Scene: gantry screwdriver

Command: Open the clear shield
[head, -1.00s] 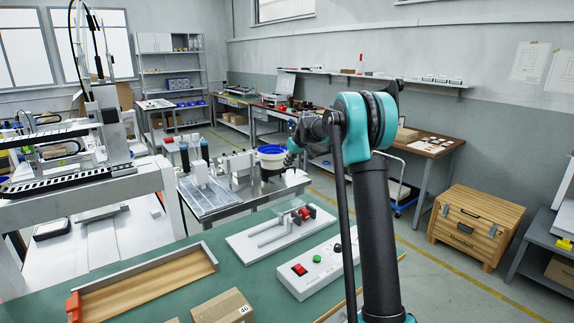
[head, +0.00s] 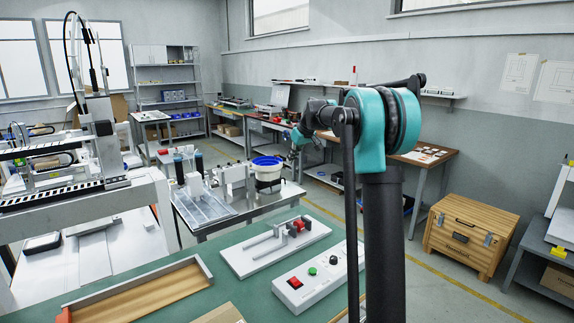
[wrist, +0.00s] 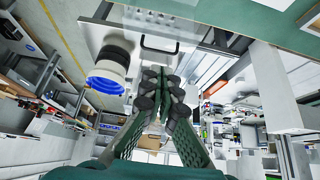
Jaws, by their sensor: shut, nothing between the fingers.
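In the wrist view, a pale flat panel with a black U-shaped handle (wrist: 158,46) lies above my fingers in the picture. It may be the clear shield, but I cannot tell its clear surface from what lies behind it. My gripper (wrist: 162,88) is shut and empty, with its finger pads together. It appears apart from the handle. In the head view, the feeder bench (head: 215,232) stands beyond the green table, and I cannot make out the shield there. My arm reaches toward that bench, with its end partly hidden behind my own links.
A white bowl with a blue rim (head: 268,170) stands on the bench; it also shows in the wrist view (wrist: 108,75). A white gantry (head: 80,200) stands at left. The green table (head: 205,265) holds a fixture (head: 250,260), a button box (head: 318,280) and a wooden-floored tray (head: 140,290).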

